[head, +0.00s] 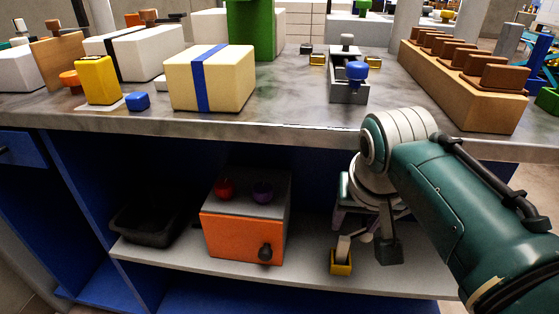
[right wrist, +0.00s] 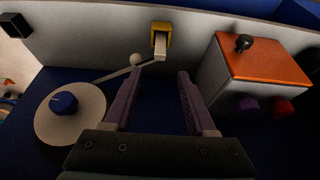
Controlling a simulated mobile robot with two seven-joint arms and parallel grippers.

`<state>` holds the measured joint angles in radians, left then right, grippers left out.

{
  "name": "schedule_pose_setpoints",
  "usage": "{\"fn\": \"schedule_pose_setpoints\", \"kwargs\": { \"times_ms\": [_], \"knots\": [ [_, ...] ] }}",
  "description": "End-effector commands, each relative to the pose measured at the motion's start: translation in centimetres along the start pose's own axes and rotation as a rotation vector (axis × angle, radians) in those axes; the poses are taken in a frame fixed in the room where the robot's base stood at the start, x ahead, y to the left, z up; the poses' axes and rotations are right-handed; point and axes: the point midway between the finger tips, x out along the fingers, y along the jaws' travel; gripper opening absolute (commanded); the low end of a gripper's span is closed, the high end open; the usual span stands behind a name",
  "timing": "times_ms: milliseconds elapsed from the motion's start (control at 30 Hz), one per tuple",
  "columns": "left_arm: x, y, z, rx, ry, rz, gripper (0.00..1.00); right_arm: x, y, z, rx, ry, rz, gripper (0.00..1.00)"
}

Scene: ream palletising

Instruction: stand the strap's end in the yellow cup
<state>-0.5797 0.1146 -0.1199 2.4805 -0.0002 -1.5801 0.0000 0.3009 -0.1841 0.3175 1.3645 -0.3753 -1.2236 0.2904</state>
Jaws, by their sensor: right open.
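The small yellow cup (head: 341,268) stands on the lower shelf, near its front edge; it also shows in the right wrist view (right wrist: 162,27). A pale, flat-sided piece (head: 344,247), which looks like the strap's end, rises from the cup, slightly tilted. In the right wrist view a thin strap (right wrist: 113,74) runs from a white disc with a blue knob (right wrist: 63,103) past a pale ball (right wrist: 136,59) to that piece. My right gripper (right wrist: 158,77) is open, its purple fingers apart and empty, short of the cup and piece. My left gripper is out of view.
An orange-fronted box (head: 240,238) with red and purple knobs stands left of the cup on the shelf (head: 300,275). A black bin (head: 150,225) is farther left. The bench top (head: 300,120) overhangs the shelf. My right arm hides the shelf's right part.

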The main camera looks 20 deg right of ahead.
Motion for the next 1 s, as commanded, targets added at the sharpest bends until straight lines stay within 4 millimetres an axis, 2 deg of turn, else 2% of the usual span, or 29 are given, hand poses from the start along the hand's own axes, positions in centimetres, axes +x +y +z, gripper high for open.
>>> {"fn": "schedule_pose_setpoints", "kwargs": {
  "times_ms": [33,133,267,333,433,600,700,800,1000],
  "knots": [
    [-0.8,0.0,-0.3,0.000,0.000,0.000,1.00,-0.7,0.1,-0.3,-0.001,0.000,0.001,0.57],
    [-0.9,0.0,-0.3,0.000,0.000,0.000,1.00,-0.9,0.8,0.1,-0.014,0.003,0.007,0.57],
    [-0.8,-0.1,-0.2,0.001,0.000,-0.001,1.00,-1.7,3.3,1.7,-0.085,0.019,0.029,0.57],
    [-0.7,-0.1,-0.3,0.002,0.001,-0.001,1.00,-3.1,4.7,3.7,-0.169,0.024,0.029,0.57],
    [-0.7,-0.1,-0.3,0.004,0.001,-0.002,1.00,-5.9,5.4,7.2,-0.319,0.017,-0.006,0.57],
    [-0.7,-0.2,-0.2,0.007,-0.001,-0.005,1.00,-11.1,5.0,13.5,-0.548,-0.029,-0.120,0.57],
    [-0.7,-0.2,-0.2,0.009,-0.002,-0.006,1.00,-13.4,4.6,16.0,-0.631,-0.054,-0.179,0.57],
    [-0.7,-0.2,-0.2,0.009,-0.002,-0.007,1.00,-14.6,4.4,17.2,-0.668,-0.067,-0.211,0.57],
    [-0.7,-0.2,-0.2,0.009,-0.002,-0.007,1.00,-14.8,4.3,17.4,-0.676,-0.068,-0.218,0.57]
  ]
}}
